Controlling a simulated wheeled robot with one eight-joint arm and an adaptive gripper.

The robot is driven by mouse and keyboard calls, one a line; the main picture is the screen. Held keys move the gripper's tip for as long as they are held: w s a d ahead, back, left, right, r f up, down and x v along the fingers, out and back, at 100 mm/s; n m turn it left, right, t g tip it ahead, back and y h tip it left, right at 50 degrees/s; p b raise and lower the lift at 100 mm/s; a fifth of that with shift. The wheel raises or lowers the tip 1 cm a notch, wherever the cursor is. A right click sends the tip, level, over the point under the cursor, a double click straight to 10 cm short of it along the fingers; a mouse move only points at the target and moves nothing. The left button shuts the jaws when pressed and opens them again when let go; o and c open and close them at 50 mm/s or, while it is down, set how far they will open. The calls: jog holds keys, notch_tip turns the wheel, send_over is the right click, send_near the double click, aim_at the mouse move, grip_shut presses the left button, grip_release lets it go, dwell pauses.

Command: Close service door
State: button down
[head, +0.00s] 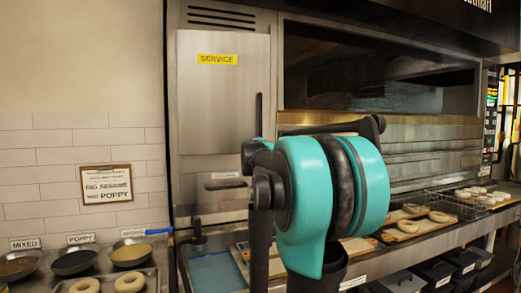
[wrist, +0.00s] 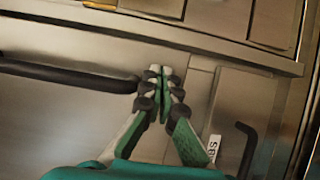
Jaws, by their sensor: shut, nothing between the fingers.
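The service door (head: 217,100) is a grey metal panel with a yellow SERVICE label (head: 217,59), left of centre in the head view. It looks nearly flush with its surround, but I cannot tell if a gap is left. My arm hides the gripper in the head view.
A counter with bagels on boards (head: 404,227) and a wire basket (head: 440,205) runs to the right. Pans (head: 73,262) and a tray of bagels (head: 130,281) stand at the lower left. A second black handle (wrist: 247,148) shows beside a white label in the wrist view.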

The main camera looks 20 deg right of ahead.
jog(key=w+d+n+y, duration=0.1)
jog(key=w, duration=0.5)
jog(key=shift+w+r+t, duration=0.25)
jog(key=shift+t, duration=0.15)
jog(key=shift+r, duration=0.1)
jog(key=shift+s, duration=0.1)
